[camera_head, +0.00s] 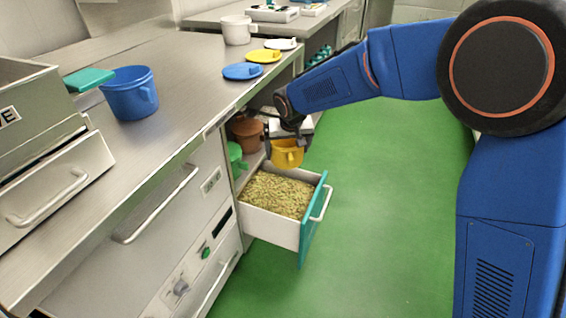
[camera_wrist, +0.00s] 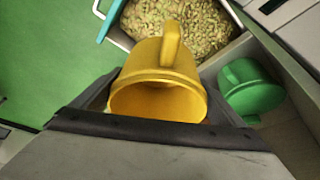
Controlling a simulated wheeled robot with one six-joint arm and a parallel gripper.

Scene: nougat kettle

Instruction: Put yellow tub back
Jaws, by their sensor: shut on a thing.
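The yellow tub (camera_head: 287,155) is a small open pot with a handle. My gripper (camera_head: 284,141) is shut on it and holds it in front of the open shelf, above the back of the pulled-out drawer. In the wrist view the yellow tub (camera_wrist: 160,90) sits between the two dark fingers, its handle pointing toward the drawer. The tub's open mouth faces the wrist camera and it looks empty.
The open drawer (camera_head: 270,232) is full of pale green-brown pieces. A green tub (camera_wrist: 250,85) and a brown pot (camera_head: 247,132) stand on the shelf. A blue tub (camera_head: 130,97), a white tub (camera_head: 237,30) and blue, yellow and white lids lie on the counter. Green floor is clear to the right.

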